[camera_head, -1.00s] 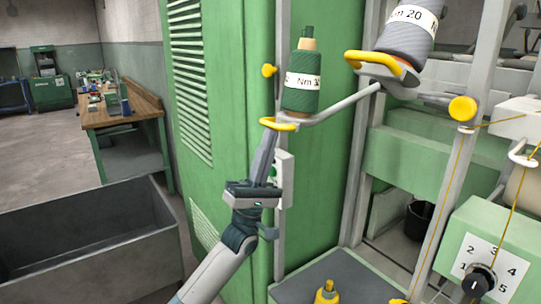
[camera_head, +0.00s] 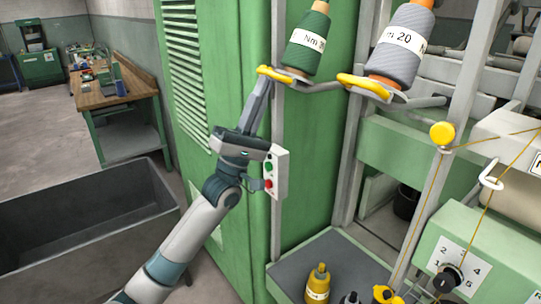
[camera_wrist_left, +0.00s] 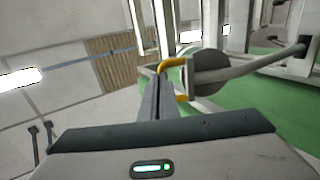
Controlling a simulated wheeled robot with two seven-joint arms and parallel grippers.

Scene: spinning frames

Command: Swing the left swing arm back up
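The left swing arm (camera_head: 322,86) is a pale bar with a yellow handle (camera_head: 286,75) at its outer end. It carries a green spool (camera_head: 307,42), labelled Nm 3-something, tilted to the right. My left gripper (camera_head: 264,76) reaches up from below, with its fingertips at the left end of the yellow handle. In the left wrist view the narrow fingers (camera_wrist_left: 158,82) are close together on the yellow handle (camera_wrist_left: 176,64), with a round grey plate (camera_wrist_left: 205,72) beyond. The exact contact is partly hidden. My right gripper is not in view.
A second holder with a yellow handle (camera_head: 362,84) and a grey Nm 20 spool (camera_head: 402,42) stands just right. A button box (camera_head: 275,172) sits beside my left wrist. The green cabinet (camera_head: 235,120) is close behind. A grey bin (camera_head: 70,225) stands at left.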

